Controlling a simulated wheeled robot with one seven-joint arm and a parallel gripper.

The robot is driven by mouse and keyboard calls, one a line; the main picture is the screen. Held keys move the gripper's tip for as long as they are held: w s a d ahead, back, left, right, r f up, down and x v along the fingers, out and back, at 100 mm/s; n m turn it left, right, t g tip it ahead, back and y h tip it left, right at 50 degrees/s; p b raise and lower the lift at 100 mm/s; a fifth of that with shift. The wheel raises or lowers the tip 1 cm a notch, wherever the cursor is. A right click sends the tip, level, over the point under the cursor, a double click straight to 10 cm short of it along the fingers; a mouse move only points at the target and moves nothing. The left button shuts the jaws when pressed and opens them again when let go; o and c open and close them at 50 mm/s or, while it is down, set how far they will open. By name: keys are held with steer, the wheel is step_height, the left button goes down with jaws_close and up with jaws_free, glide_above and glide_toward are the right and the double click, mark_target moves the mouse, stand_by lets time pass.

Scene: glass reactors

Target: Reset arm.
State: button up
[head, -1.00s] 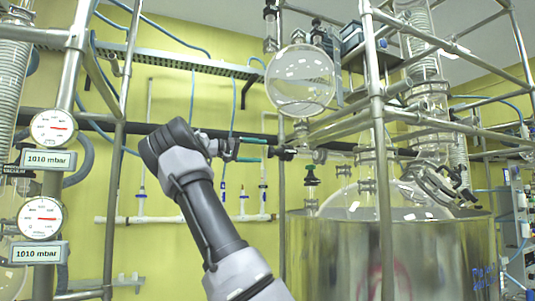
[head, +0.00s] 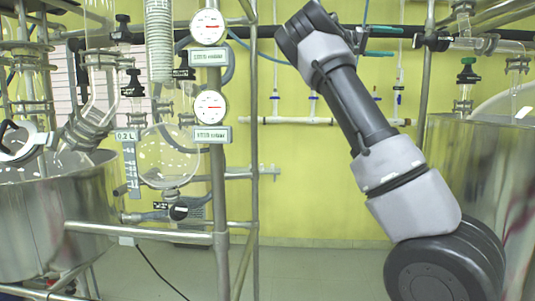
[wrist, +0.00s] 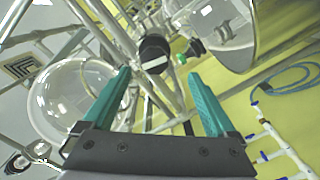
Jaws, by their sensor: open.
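My gripper (wrist: 163,98) shows in the wrist view with its two teal fingers spread wide apart and nothing between them. In the head view my gripper (head: 383,42) is at the upper right, its teal fingers pointing right, in front of the yellow wall. My arm rises from the lower right and bends near the top of the picture. The fingers touch nothing that I can see.
A steel vessel (head: 480,180) stands at the right, with a green-capped valve (head: 467,75) above it. Another steel vessel (head: 60,215) stands at the left, near gauges (head: 210,106) on a metal frame. A round glass flask (wrist: 72,100) is left of the fingers.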

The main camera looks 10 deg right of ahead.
steer(key=s+d+f+n+t+y, duration=0.1)
steer(key=s+d+f+y, duration=0.2)
steer(key=f, duration=0.2)
steer(key=s+d+f+t+y, duration=0.1)
steer(key=s+d+f+y, duration=0.1)
steer(key=d+f, duration=0.3)
steer(key=s+a+f+n+t+y, duration=0.25)
steer(key=s+a+f+y, duration=0.3)
steer(key=f, duration=0.55)
steer(key=s+a+f+n+t+y, duration=0.1)
steer(key=s+a+f+t+y, duration=0.1)
steer(key=s+a, duration=0.4)
steer(key=s+a+f+n+t+y, duration=0.1)
steer(key=s+a, duration=0.6)
steer(key=a, duration=0.8)
steer(key=s+a+f+n+t+y, duration=0.1)
steer(key=s+a+f+t+y, duration=0.2)
steer(key=a, duration=0.7)
steer(key=s+y, duration=0.2)
steer(key=s, duration=0.1)
steer(key=shift+s+a+f+t+y, duration=0.15)
steer(key=shift+s+f+t+y, duration=0.1)
steer(key=shift+t+y, duration=0.1)
